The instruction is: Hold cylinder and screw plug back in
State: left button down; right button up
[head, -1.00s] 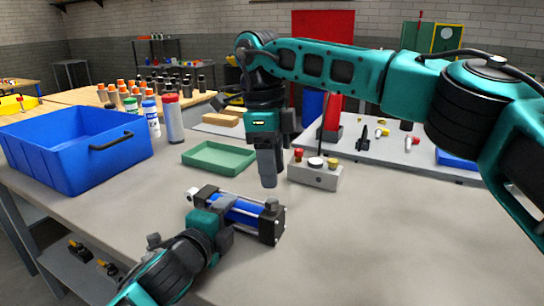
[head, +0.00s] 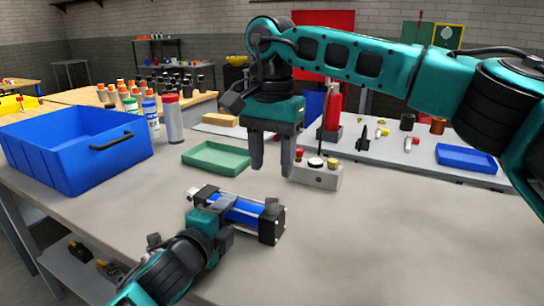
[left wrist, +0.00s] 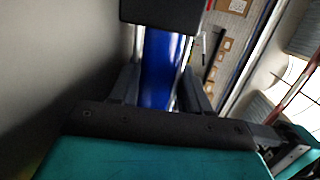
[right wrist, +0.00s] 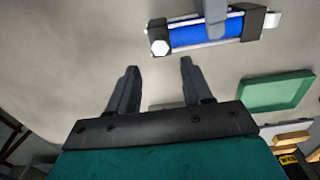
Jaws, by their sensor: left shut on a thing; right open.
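The cylinder (head: 240,210) has a blue barrel, silver rods and black end blocks. It lies on the grey table, and its blue barrel shows in the left wrist view (left wrist: 158,70). My left gripper (head: 222,232) is shut on its barrel from the near side. My right gripper (head: 272,168) is open and empty, pointing down above and beyond that end, apart from the plug.
A grey block with red, white and yellow knobs (head: 318,178) stands just behind my right gripper. A green tray (head: 216,158) lies behind the cylinder. A blue bin (head: 75,150) and several bottles stand at the left. The table's right front is clear.

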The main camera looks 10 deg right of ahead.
aim_at(272, 200)
notch_tip(272, 200, down, 8)
jog(key=shift+f, duration=0.1)
dwell(0.6)
jog(key=shift+c, duration=0.5)
